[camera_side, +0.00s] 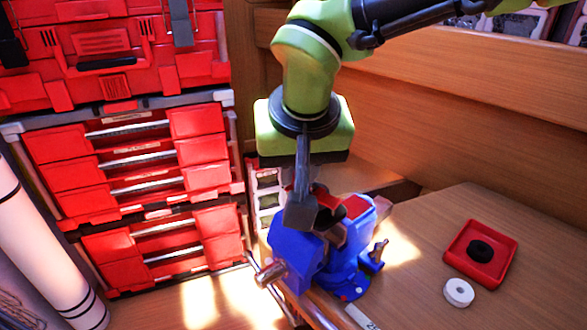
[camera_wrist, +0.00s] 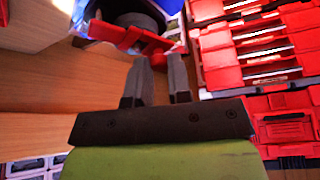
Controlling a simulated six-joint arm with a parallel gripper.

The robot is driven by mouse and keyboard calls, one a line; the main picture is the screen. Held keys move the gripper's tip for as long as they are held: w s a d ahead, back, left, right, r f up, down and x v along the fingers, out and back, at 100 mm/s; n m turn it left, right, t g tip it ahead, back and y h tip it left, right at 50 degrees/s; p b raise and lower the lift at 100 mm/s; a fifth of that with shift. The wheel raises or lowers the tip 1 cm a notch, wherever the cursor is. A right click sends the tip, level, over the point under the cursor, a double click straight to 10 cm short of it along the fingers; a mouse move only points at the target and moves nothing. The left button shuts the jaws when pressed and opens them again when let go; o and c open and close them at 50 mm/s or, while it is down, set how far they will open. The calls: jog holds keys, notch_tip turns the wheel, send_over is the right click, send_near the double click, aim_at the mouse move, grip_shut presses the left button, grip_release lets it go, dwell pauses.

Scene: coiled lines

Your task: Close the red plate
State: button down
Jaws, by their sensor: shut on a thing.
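A red plate (camera_wrist: 130,38) shows on the blue vise in the wrist view, with a small red piece of it reaching between my fingertips. In the side view, a red part (camera_side: 356,207) shows at the top of the blue vise (camera_side: 296,255). My gripper (camera_side: 300,212) points down at the vise's near side and hides part of its top. In the wrist view, my gripper (camera_wrist: 158,66) has its two dark fingers on either side of the red piece, shut on it. The exact contact is partly hidden.
A red square tray (camera_side: 500,262) holding a black disc (camera_side: 480,250) lies on the wooden table at the right. A white ring (camera_side: 458,292) lies beside it. Red drawer units (camera_side: 140,165) stand at the left. A wooden wall rises behind.

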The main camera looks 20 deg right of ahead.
jog(key=shift+w+d+m+h, duration=0.15)
jog(key=shift+d+m+h, duration=0.1)
jog(key=shift+m, duration=0.45)
jog(key=shift+w+d+m+h, duration=0.15)
jog(key=shift+d+m+h, duration=0.1)
jog(key=shift+m, duration=0.45)
jog(key=c, duration=1.1)
grip_release()
jog(key=shift+o, duration=0.2)
jog(key=v, duration=1)
jog(key=shift+w, duration=0.15)
